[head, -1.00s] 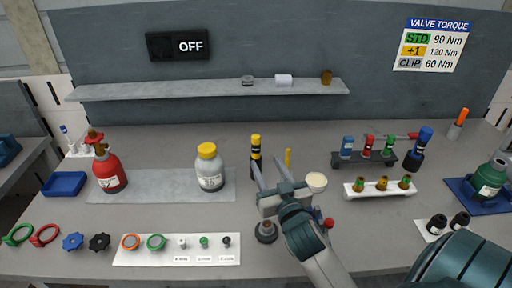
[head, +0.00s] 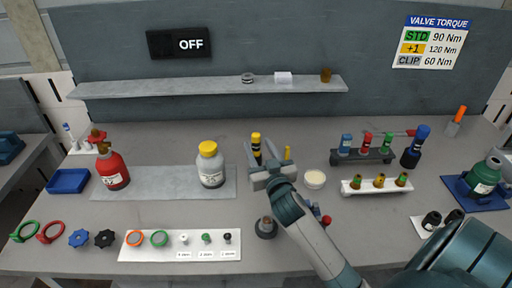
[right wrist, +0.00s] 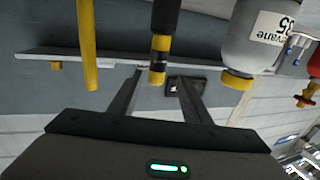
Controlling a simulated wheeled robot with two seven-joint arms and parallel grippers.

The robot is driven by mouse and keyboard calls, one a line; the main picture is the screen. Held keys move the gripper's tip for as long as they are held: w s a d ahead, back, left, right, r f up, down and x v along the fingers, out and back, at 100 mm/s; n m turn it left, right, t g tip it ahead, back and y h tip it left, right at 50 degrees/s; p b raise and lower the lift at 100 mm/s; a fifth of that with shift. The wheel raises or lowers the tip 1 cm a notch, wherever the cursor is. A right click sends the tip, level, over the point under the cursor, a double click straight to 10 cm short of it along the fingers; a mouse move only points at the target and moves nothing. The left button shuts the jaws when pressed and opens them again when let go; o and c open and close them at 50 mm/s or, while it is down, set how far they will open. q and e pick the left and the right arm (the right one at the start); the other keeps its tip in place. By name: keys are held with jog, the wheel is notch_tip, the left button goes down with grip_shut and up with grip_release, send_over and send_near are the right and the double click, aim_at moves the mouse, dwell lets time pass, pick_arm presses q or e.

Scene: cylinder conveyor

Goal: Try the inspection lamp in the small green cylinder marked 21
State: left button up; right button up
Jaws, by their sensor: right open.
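A black and yellow upright stick (head: 256,141), seemingly the inspection lamp, stands behind my right gripper (head: 267,152). In the right wrist view, its yellow end (right wrist: 157,77) shows between the tips of my open right gripper (right wrist: 159,80), with nothing gripped. A green cylinder (head: 486,178) with a dark neck and white label stands on a blue tray (head: 460,190) at the far right. Its number is too small to read. My left gripper is out of view.
A thin yellow rod (head: 288,153) stands close right of the gripper; it also shows in the right wrist view (right wrist: 87,45). A grey yellow-capped cylinder (head: 210,167) stands left. A cream-topped cup (head: 315,179) and dark round socket (head: 265,228) are nearby.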

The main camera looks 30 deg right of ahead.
aim_at(257, 140)
jog(key=p+x, duration=0.2)
jog(key=x, duration=0.1)
jog(key=shift+w+d+r, duration=0.2)
jog(key=shift+d, duration=0.15)
jog(key=shift+w+d+f, duration=0.15)
jog(key=shift+w, duration=0.5)
grip_shut()
